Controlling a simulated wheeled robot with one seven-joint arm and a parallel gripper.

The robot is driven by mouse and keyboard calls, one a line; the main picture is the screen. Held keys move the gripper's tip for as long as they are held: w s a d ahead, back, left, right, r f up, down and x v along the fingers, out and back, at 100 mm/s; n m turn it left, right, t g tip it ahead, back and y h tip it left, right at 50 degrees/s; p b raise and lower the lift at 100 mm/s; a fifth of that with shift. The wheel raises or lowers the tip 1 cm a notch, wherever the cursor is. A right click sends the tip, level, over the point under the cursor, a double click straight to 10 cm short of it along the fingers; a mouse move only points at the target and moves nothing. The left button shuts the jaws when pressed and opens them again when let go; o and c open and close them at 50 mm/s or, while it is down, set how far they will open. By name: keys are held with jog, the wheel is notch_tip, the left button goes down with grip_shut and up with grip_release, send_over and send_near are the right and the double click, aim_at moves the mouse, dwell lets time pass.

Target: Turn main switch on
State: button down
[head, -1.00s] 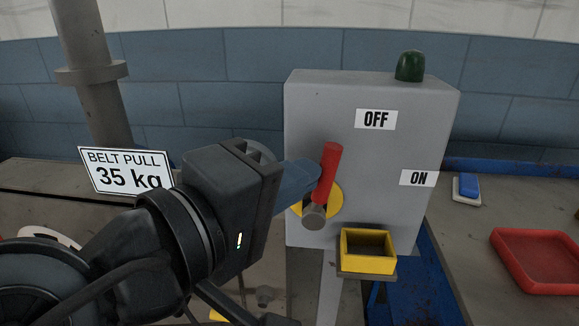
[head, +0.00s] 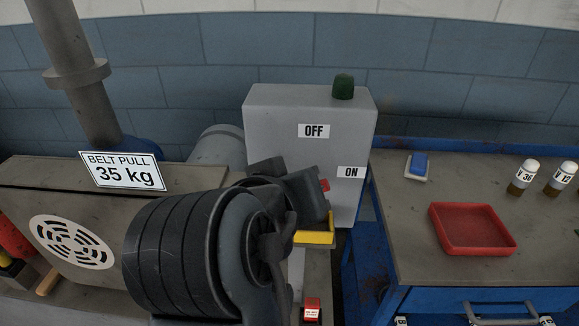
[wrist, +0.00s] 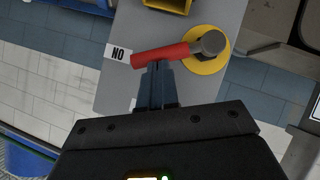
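The main switch is a red lever handle (wrist: 165,54) on a grey hub (wrist: 212,43) with a yellow disc (wrist: 224,62) behind it. In the wrist view, which is upside down, the handle lies nearly level and its free end is beside the ON label (wrist: 118,53). My gripper (wrist: 157,68) has its two fingers together, with the tips against the handle's side. In the head view my wrist hides most of the switch; only a red bit of handle (head: 325,185) shows near the ON label (head: 351,172). The OFF label (head: 313,131) is higher on the grey box (head: 270,115).
A dark green lamp (head: 343,87) is on top of the box. A yellow tray (head: 316,238) sticks out under the switch, close to my gripper. On the right, a blue bench holds a red tray (head: 472,229) and bottles (head: 523,177). A belt pull sign (head: 122,171) stands left.

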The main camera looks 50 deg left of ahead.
jog(key=shift+w+d+f+m+g+y+p, duration=0.35)
jog(key=shift+w+f+m+g+y+p, duration=0.15)
jog(key=shift+f+m+g+p, duration=0.15)
jog(key=shift+w+d+f+m+g+y+p, duration=0.35)
jog(key=shift+f+m+g+y+p, duration=0.15)
jog(key=shift+f+m+g, duration=0.2)
jog(key=shift+r, duration=0.15)
